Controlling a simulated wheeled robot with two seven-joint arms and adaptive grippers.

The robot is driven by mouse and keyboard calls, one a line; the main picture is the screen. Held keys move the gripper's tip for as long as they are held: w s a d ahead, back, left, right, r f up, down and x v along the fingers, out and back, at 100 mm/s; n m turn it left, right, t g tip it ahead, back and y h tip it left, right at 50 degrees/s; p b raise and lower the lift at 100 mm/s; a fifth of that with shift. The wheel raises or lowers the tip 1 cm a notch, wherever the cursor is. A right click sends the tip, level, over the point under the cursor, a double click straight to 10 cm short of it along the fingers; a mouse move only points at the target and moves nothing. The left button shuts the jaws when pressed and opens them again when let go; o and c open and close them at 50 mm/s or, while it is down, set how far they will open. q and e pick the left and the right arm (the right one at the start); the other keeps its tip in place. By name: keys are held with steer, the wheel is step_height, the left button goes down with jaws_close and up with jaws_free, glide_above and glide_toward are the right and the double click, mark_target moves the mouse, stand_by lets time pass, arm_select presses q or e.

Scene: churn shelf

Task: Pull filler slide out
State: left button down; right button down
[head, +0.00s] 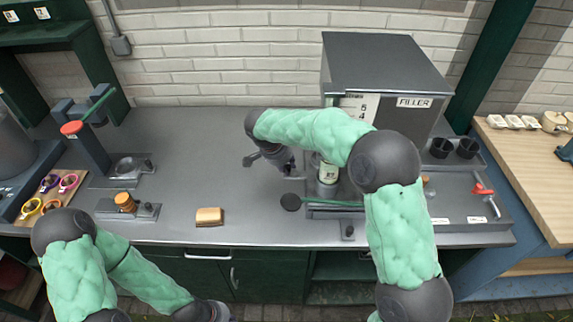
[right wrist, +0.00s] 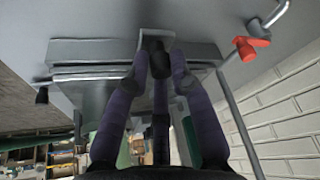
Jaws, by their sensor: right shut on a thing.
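The filler (head: 385,70) is a dark grey box with a FILLER label, standing at the back right of the counter. A labelled jar (head: 327,172) is under its front left, partly behind my right arm. My right gripper (head: 287,168) points toward the filler's left side. The head view mostly hides this contact. My left gripper (head: 215,312) is at the bottom edge, only partly visible, away from the filler.
A wooden block (head: 209,216) and a red-topped press (head: 85,145) are to the left. Black cups (head: 441,147) stand right of the filler.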

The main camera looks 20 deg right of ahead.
steer(key=shift+w+r, duration=0.2)
steer(key=w+a+p, duration=0.1)
steer(key=w+a, duration=0.3)
steer(key=a, duration=0.9)
steer(key=shift+r+p, duration=0.25)
steer(key=shift+p, duration=0.05)
steer(key=shift+d, duration=0.1)
steer(key=c, duration=1.2)
jaws_free()
steer(key=shift+o, duration=0.4)
steer(key=shift+f, duration=0.25)
steer(key=shift+s, duration=0.1)
steer(key=v, duration=1.2)
